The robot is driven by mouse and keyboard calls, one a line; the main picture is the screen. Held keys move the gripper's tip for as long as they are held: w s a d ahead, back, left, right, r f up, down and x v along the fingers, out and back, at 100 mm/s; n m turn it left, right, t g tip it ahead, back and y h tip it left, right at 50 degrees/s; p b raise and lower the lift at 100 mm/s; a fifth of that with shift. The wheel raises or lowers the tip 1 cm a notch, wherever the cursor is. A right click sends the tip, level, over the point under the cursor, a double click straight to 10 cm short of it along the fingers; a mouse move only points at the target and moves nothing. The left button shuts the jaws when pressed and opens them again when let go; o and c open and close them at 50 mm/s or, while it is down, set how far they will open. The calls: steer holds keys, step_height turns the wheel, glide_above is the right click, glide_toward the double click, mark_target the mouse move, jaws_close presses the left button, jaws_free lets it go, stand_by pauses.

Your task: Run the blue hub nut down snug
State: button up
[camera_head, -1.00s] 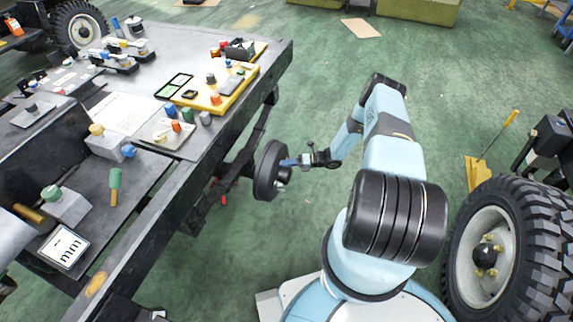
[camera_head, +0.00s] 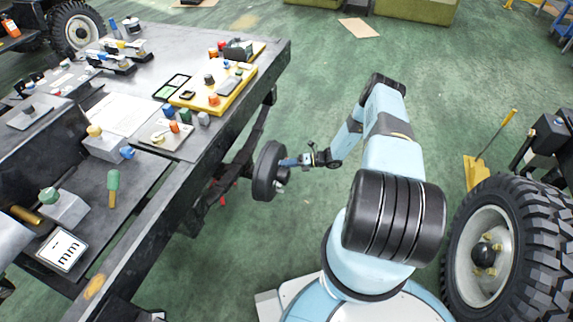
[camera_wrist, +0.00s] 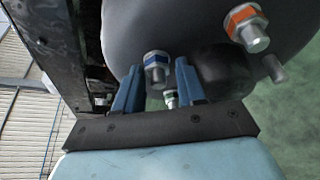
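The blue hub nut (camera_wrist: 157,59) sits on a threaded stud of the dark round hub (camera_head: 266,171), which hangs beside the bench. In the wrist view the nut is between the tips of my gripper's two blue fingers (camera_wrist: 158,72), with a narrow gap showing on the right side. Contact on the left side is hard to judge. My gripper (camera_head: 291,162) points at the hub face in the head view, where the nut is too small to make out. How far the nut is from the hub face is unclear.
The bench (camera_head: 212,137) with tools stands left. A big tyre (camera_head: 530,235) stands right. Green floor is open beyond the arm.

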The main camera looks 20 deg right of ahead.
steer(key=v, duration=1.3)
steer(key=w+a+r+n+g+h, duration=0.25)
steer(key=r+n, duration=0.45)
steer(key=r, duration=1.1)
steer(key=w+a+r+n+g+h, duration=0.1)
steer(key=r+n+g+h, duration=0.4)
steer(key=r, duration=1.3)
steer(key=s+a+r+n+t, duration=0.1)
steer(key=s+a+r+n, duration=0.15)
steer(key=r, duration=0.35)
steer(key=s+a+r+n+t, duration=0.1)
steer(key=r+n, duration=0.3)
steer(key=r, duration=0.2)
steer(key=s+a+r+n+t+h, duration=0.1)
steer(key=s+a+r+n+h, duration=0.2)
steer(key=s+r, duration=0.5)
steer(key=s+a+r+n+t+h, duration=0.1)
steer(key=s+a+r+n+h, duration=0.2)
steer(key=s+r, duration=0.45)
steer(key=s+r+n+t+h, duration=0.1)
steer(key=s+r+n, duration=0.3)
steer(key=s, duration=0.5)
steer(key=s+a+r+n+t, duration=0.1)
steer(key=s+r+n+t, duration=0.2)
steer(key=s, duration=0.6)
steer(key=shift+s+r+n+t+h, duration=0.35)
steer(key=shift+r+n, duration=0.1)
steer(key=shift+n, duration=0.6)
